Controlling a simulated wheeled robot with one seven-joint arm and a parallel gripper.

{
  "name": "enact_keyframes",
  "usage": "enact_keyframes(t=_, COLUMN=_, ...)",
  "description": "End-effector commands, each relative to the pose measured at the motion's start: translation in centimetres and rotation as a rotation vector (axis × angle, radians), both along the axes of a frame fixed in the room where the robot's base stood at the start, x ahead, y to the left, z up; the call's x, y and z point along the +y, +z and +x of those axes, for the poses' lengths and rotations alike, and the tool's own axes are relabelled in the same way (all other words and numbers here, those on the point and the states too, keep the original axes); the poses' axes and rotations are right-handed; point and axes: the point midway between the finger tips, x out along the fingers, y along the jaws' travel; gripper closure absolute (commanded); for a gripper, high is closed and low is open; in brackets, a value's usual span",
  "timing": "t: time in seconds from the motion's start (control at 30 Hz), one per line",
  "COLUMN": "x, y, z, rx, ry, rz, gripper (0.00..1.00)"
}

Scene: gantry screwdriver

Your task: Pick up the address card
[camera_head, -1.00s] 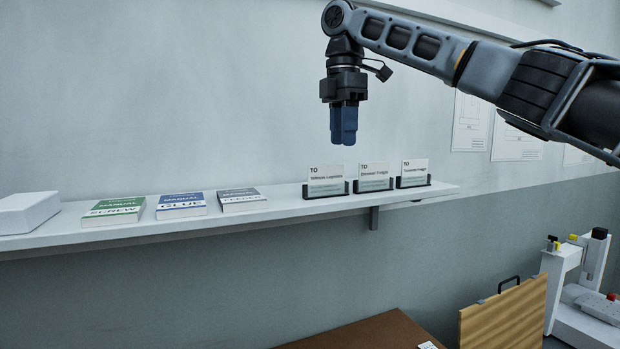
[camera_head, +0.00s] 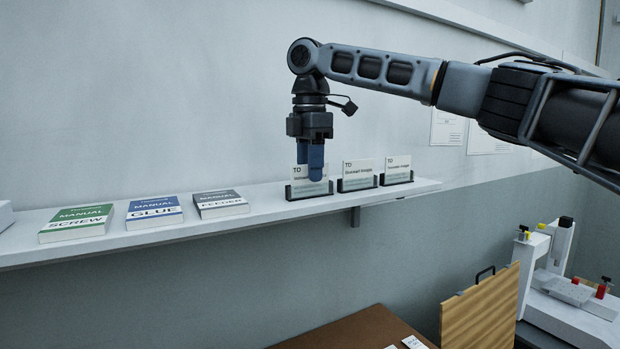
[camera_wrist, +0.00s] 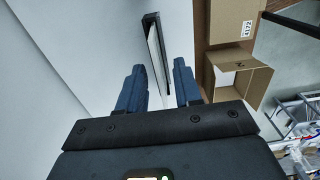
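Three white address cards stand upright in black holders on the wall shelf: a left card (camera_head: 308,190), a middle card (camera_head: 357,174) and a right card (camera_head: 398,166). Each is headed "TO"; the names are too small to read surely. My gripper (camera_head: 309,173) points down over the left card, and its blue fingers hide the card's upper part. In the wrist view, my gripper (camera_wrist: 160,88) is open, with its two fingers apart. A card (camera_wrist: 155,48) shows there as a thin white strip in its black holder (camera_wrist: 151,22), seen between the finger directions. I cannot tell whether the fingers touch it.
A wooden board (camera_head: 480,315) and a white gantry machine (camera_head: 570,290) stand lower right. Cardboard boxes (camera_wrist: 230,22) show below in the wrist view.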

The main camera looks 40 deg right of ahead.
Motion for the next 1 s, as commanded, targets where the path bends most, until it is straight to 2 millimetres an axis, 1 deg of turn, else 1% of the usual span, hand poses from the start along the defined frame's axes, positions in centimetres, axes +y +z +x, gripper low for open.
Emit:
enact_keyframes(t=0.23, x=-0.01, y=-0.18, z=-0.01, rx=0.0, ry=0.0, rz=0.001, gripper=0.66)
enact_keyframes(t=0.5, x=-0.01, y=-0.16, z=-0.01, rx=0.0, ry=0.0, rz=0.001, gripper=0.92)
enact_keyframes(t=0.6, x=-0.01, y=-0.15, z=0.0, rx=0.0, ry=0.0, rz=0.001, gripper=1.0)
enact_keyframes(t=1.0, x=-0.01, y=-0.14, z=0.0, rx=0.0, ry=0.0, rz=0.001, gripper=1.0)
